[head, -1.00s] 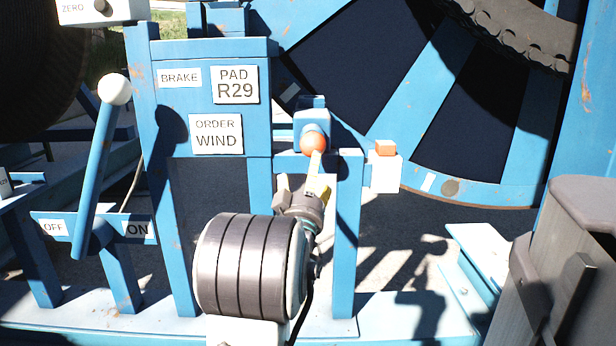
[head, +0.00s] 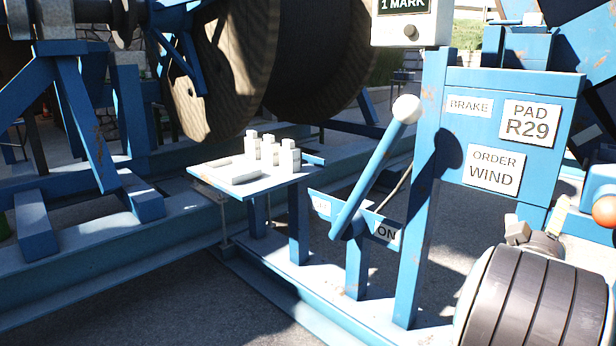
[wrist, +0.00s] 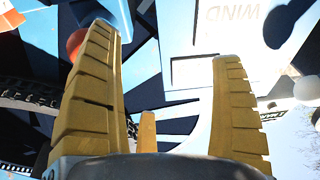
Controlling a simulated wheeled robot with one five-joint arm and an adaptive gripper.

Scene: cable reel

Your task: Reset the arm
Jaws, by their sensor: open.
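My gripper (wrist: 165,48) is open in the wrist view, its two yellow ribbed fingers apart with nothing held between them. In the head view my gripper (head: 559,215) is at the right edge, partly hidden by my own arm. An orange ball (head: 605,211) sits just right of it, cut by the picture's edge. The orange ball also shows in the wrist view (wrist: 76,42), behind the left finger. I cannot tell whether the ball and finger touch.
A blue lever with a white ball (head: 407,109) stands left of the order panel (head: 494,168), above an OFF/ON plate (head: 386,233). A small table (head: 238,190) holds several pale blocks. Large reels (head: 225,75) stand behind. Dark ground (head: 190,290) is clear at lower left.

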